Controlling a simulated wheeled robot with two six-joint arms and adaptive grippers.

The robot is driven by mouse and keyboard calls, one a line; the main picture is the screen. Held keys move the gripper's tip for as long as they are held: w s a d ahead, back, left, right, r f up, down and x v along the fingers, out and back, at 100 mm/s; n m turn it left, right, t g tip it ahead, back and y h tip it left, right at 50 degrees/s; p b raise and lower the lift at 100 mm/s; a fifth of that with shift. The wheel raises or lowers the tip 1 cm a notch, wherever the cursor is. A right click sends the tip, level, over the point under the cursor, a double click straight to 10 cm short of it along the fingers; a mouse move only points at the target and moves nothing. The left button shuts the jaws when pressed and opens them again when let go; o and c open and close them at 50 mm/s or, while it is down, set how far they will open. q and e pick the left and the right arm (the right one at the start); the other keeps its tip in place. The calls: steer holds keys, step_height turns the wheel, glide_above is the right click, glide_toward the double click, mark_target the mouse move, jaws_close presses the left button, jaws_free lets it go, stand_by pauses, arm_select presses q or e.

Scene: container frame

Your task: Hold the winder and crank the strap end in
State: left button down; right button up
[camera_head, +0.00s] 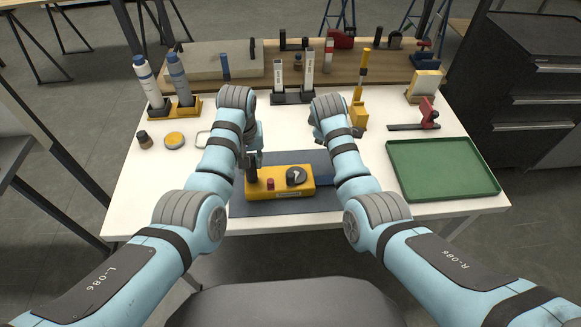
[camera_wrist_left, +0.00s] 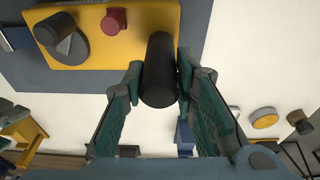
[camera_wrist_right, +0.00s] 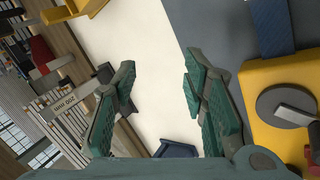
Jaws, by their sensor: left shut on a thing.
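The yellow winder (camera_head: 280,188) lies on a grey mat (camera_head: 285,207) at the table's front middle. A black upright grip (camera_wrist_left: 160,85) stands at its left end, and my left gripper (camera_wrist_left: 161,72) is shut on it. A red knob (camera_head: 270,184) and a dark crank disc (camera_head: 297,176) with a handle (camera_wrist_right: 296,114) are on its top. The blue strap (camera_wrist_right: 274,25) comes out of the winder's right side and runs partly under my right arm in the head view. My right gripper (camera_wrist_right: 159,72) is open and empty, to the side of the winder, with its fingers apart.
A green tray (camera_head: 443,195) is at the table's right. A red-handled clamp (camera_head: 428,113) lies behind it. Bottles in a yellow stand (camera_head: 188,106), a tape roll (camera_head: 174,140) and a black holder (camera_head: 292,97) are farther back. White table is free at the front left.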

steer(key=w+d+f+n+t+h, duration=0.1)
steer(key=w+d+n+t, duration=0.1)
steer(key=d+n+t, duration=0.3)
steer(key=n+y, duration=1.7)
steer(key=n, duration=1.1)
glide_toward(291, 174)
steer(key=x, duration=1)
steer(key=shift+f, duration=0.15)
steer(key=shift+t, duration=0.3)
jaws_close()
